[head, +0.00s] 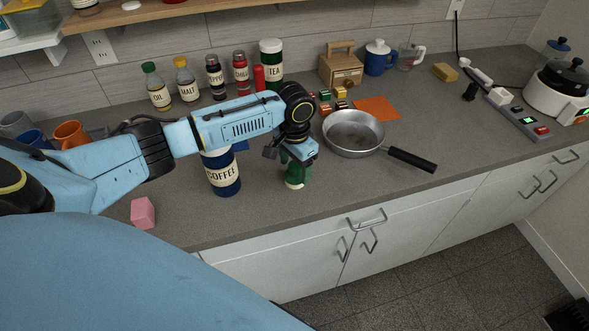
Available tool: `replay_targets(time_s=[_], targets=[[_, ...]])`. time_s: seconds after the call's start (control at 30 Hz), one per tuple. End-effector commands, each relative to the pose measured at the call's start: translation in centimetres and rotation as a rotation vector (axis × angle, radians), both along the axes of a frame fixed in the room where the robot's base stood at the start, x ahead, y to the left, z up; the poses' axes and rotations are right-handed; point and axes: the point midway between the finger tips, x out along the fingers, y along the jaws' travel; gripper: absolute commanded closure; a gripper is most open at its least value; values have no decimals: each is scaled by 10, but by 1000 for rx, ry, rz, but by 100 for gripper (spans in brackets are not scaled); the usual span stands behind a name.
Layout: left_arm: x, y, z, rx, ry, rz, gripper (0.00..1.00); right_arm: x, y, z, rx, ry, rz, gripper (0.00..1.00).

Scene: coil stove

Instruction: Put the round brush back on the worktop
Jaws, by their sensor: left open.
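A green object with a pale lower end, which looks like the round brush (295,174), stands upright on the grey worktop (330,185) near its front edge. My left gripper (289,158) is directly above it, pointing down, with its jaws open about the brush's upper part. The gripper hides the top of the brush, and I cannot tell whether the fingers touch it. My right gripper is out of view.
A blue coffee canister (224,178) stands just left of the brush, partly behind my arm. A frying pan (352,132) lies to the right, its black handle (412,160) pointing toward the front edge. A pink block (143,213) lies at the left. The front strip right of the brush is clear.

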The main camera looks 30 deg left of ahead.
Motion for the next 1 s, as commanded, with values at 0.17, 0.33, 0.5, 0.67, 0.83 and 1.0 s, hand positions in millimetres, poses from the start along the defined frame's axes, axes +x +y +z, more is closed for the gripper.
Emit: replay_targets(time_s=[0.17,0.33,0.5,0.67,0.83,1.0], targets=[[1,1,42,1,-4,0,31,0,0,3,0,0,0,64],[1,0,75,1,-3,0,31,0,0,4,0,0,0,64],[0,0,95,0,-1,0,31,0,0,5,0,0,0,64],[0,1,101,1,1,1,31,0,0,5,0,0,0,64],[0,0,101,1,1,1,31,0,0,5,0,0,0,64],[-3,-5,96,-3,1,-11,31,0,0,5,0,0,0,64]])
